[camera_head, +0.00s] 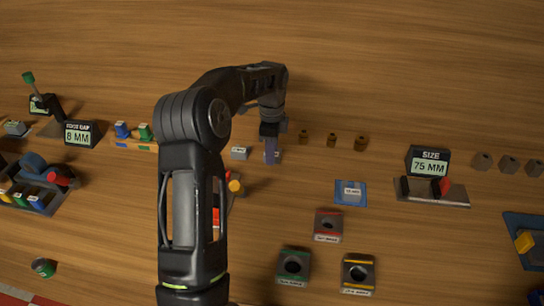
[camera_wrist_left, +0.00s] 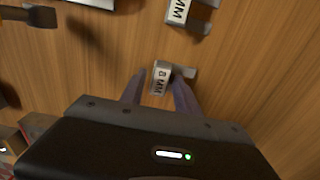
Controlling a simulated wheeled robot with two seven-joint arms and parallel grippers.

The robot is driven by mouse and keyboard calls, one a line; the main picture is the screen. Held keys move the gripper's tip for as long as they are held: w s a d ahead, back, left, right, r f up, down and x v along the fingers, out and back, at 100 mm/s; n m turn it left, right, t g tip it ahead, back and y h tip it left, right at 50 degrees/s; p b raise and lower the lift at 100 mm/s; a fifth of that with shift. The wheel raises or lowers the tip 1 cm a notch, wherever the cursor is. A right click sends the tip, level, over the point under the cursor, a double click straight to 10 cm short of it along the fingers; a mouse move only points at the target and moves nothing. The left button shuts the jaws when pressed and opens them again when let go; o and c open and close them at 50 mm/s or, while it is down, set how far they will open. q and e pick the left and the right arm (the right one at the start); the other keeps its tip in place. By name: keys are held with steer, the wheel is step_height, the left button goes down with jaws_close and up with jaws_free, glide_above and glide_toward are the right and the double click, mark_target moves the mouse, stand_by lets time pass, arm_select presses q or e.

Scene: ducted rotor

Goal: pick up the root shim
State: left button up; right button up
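The root shim is most likely the small grey metal piece marked "8 MM" (camera_wrist_left: 160,78) in the left wrist view. In the head view it is mostly hidden behind my left fingers. My left gripper (camera_head: 270,155) points down over it; in the left wrist view its two fingers (camera_wrist_left: 160,88) stand apart, with the marked face between their tips. I cannot tell whether they touch it. A second grey shim (camera_head: 239,153) lies just left of the gripper; a similar piece marked "MM" (camera_wrist_left: 180,12) shows in the left wrist view. My right gripper is not in view.
A sign reads "ROOT GAP 8 MM" (camera_head: 82,134); another reads "SIZE 75 MM" (camera_head: 428,162). Several brown nuts (camera_head: 331,140) sit right of the gripper. A blue plate (camera_head: 351,193) and square blocks with holes (camera_head: 293,266) lie nearer. The back of the table is clear.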

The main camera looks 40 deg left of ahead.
arm_select(q)
jaws_close()
steer(key=shift+r, duration=0.1)
stand_by(0.4)
step_height(320, 180, up, 6)
steer(key=shift+r+b, duration=0.2)
steer(key=shift+b, duration=0.2)
step_height(320, 180, up, 4)
steer(key=shift+f+p, duration=0.25)
steer(key=shift+p, duration=0.65)
